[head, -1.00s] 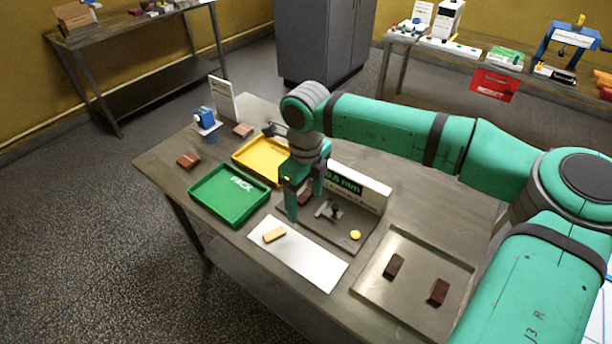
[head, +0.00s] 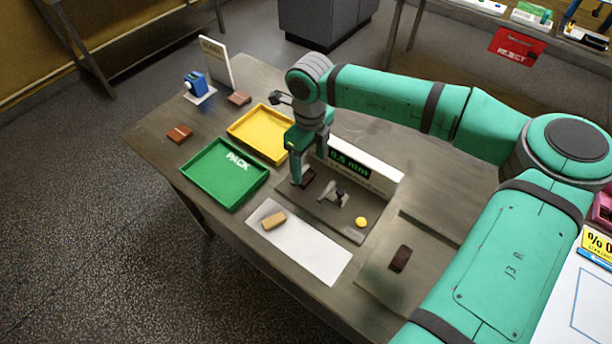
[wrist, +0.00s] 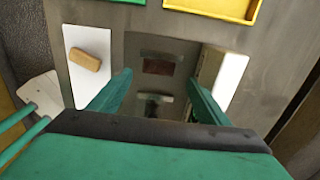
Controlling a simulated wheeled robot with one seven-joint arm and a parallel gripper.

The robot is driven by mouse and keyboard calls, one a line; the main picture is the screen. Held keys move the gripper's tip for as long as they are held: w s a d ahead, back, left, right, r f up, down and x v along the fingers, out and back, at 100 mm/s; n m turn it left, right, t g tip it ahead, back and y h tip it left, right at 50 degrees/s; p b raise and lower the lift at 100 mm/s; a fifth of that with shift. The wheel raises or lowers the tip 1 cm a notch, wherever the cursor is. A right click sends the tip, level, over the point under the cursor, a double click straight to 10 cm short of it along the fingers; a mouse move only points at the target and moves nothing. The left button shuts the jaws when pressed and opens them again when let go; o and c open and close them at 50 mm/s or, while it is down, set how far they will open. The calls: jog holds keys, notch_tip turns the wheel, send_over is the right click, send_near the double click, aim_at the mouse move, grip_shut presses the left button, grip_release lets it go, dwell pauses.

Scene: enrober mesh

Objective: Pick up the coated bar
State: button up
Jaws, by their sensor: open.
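A dark brown bar (head: 307,177), probably the coated bar, lies on the grey gauge plate (head: 345,232), partly hidden by my gripper in the head view. In the wrist view the bar (wrist: 158,67) shows between and beyond my fingers. My gripper (wrist: 157,84) is open and empty; in the head view my gripper (head: 305,168) points down at the bar. I cannot tell the exact height left. Another dark bar (head: 400,258) lies on the metal tray (head: 377,282) at right.
The gauge display (head: 362,168) stands close behind the bar, and a grey clamp-like part (head: 334,194) beside it. A tan bar (head: 274,220) lies on a white mat (head: 318,258). Green (head: 208,186) and yellow (head: 248,128) trays are at left, with two reddish bars (head: 180,134) beyond.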

aim_at(307, 177)
jog(key=shift+f, duration=0.35)
jog(key=f, duration=0.3)
jog(key=shift+a+f, duration=0.2)
jog(key=shift+a, duration=0.2)
jog(key=shift+f, duration=0.45)
jog(key=shift+c, duration=0.3)
jog(key=shift+d, duration=0.1)
jog(key=c, duration=0.8)
jog(key=shift+c, duration=0.2)
jog(key=shift+r, duration=0.1)
